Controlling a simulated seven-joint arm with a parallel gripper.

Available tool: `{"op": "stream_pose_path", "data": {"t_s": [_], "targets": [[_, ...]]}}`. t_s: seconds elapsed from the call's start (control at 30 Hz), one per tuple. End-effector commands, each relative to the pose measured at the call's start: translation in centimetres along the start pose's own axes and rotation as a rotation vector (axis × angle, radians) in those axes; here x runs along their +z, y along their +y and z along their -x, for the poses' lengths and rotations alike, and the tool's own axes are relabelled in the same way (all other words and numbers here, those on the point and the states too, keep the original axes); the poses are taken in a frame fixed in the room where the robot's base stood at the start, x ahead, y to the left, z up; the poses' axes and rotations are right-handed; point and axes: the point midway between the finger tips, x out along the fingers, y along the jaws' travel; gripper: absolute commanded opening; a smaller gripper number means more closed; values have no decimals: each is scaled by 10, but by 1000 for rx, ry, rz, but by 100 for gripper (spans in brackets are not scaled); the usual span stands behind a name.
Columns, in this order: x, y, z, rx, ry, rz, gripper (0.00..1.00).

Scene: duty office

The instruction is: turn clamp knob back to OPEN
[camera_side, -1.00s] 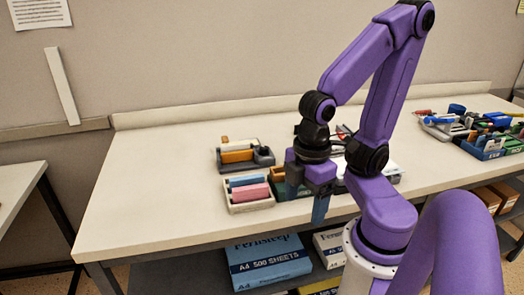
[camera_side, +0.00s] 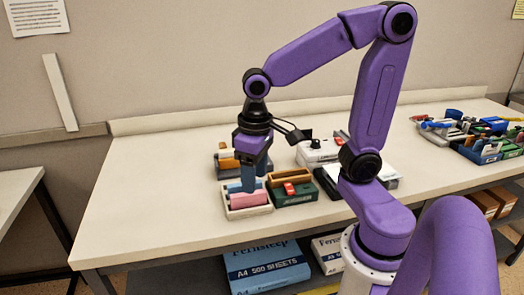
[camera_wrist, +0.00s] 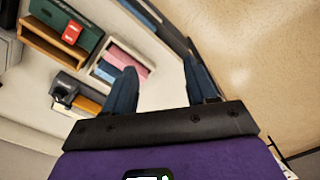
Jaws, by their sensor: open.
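A white device with a black knob (camera_side: 315,143) on top stands on the counter, right of my gripper; it may be the clamp knob, but no OPEN mark is readable. A dark green box (camera_side: 293,197) with a red block (camera_side: 291,188) sits in front of it; the box shows at upper left in the wrist view (camera_wrist: 88,38). My gripper (camera_side: 249,186) is open and points down over the cream tray (camera_side: 250,213). In the wrist view its two fingers (camera_wrist: 159,66) stand apart with nothing between them.
The cream tray holds a pink block (camera_side: 248,198) and a blue one. A blue bin (camera_side: 485,155) with tools stands far right. The counter's left part (camera_side: 150,190) is clear.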

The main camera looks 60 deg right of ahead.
Motion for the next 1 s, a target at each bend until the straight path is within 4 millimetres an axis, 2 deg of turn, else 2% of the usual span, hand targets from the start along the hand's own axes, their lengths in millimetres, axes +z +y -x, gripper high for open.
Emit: {"op": "stream_pose_path", "data": {"t_s": [0.03,0.2,0.37,0.5,0.73,0.9,1.0], "targets": [[-14,9,3,2,0,-110,57],[-53,44,12,6,3,-471,57],[-83,86,20,10,5,-809,57],[-102,128,26,13,9,-1107,57],[-115,206,36,18,14,-1594,57],[-111,260,42,20,19,-1914,57],[-106,282,44,21,20,-2046,57]]}}
